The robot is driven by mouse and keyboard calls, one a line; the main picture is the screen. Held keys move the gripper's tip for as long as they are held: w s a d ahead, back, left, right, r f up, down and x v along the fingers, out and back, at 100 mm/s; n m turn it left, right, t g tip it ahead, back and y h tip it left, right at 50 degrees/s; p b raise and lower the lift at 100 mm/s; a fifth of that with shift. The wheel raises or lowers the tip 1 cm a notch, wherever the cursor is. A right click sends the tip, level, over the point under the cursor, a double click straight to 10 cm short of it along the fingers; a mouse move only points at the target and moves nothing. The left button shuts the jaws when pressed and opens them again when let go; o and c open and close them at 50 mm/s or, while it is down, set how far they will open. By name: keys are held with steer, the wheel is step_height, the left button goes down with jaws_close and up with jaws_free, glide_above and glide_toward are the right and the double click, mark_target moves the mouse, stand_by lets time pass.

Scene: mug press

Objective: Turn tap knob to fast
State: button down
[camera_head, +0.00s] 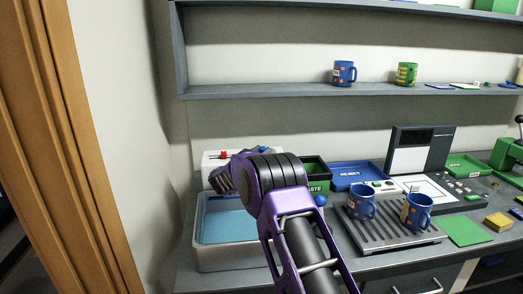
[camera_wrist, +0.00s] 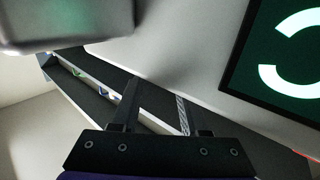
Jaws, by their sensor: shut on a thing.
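The white tap unit (camera_head: 210,161) stands behind the water basin (camera_head: 202,258) at the left end of the counter. A small red part (camera_head: 224,155) and a blue part (camera_head: 264,149) show at its top. A dark green panel with a white arc mark (camera_wrist: 285,65) lies to the right.
A grey block (camera_wrist: 65,20) is close at the wrist view's upper left. Two blue mugs (camera_head: 361,204) (camera_head: 417,210) stand on a slatted drip tray (camera_head: 388,240). A shelf (camera_head: 260,92) runs above.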

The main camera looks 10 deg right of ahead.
steer(key=shift+c, duration=2.1)
jaws_free()
steer(key=v, duration=1.7)
steer(key=shift+s+b, duration=0.15)
steer(key=shift+b, duration=0.15)
steer(key=shift+a, duration=0.1)
